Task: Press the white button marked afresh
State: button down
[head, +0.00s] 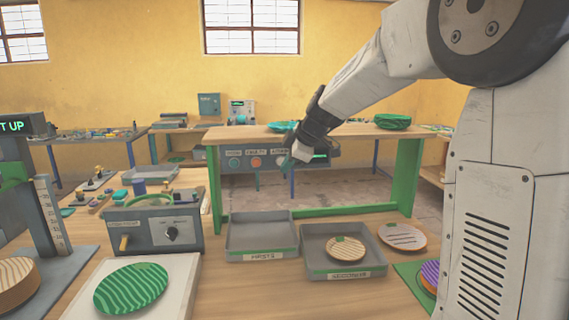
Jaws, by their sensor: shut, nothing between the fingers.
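A grey panel (245,175) with a row of labelled round buttons is set under the wooden shelf at the back. It has a teal button (233,162), an orange button (257,162) and, to their right, a white button (280,160). The label above the white button is too small to read surely. My gripper (288,164) is shut and empty. It is in front of the panel's right part, beside and partly over the white button in the picture. I cannot tell whether its tips touch the button.
On the front table are two grey trays (262,256), a green striped plate (131,288) and a grey box with a dial (150,229). A press with a scale (53,215) stands at the left. Green legs (405,178) hold up the wooden shelf (345,131).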

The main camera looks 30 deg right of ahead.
jog(key=v, duration=0.9)
jog(key=shift+d+r, duration=0.15)
jog(key=shift+d, duration=0.05)
dwell(0.3)
jog(key=s+a+f+m+g+h, duration=0.1)
jog(key=s+a+f+m+g, duration=0.1)
jog(key=s, duration=0.9)
jog(key=s+a+f+m+g, duration=0.2)
jog(key=s+a+f+m, duration=0.2)
jog(key=s+f+m, duration=0.3)
jog(key=s+a+f+m+g+h, duration=0.1)
jog(key=s+a+f+m+g, duration=0.1)
jog(key=s, duration=1.4)
notch_tip(320, 180, down, 3)
jog(key=a+m, duration=0.1)
jog(key=m, duration=0.1)
jog(key=shift+s+a+m+h, duration=0.3)
jog(key=shift+s+a, duration=0.1)
jog(key=shift+f, duration=0.15)
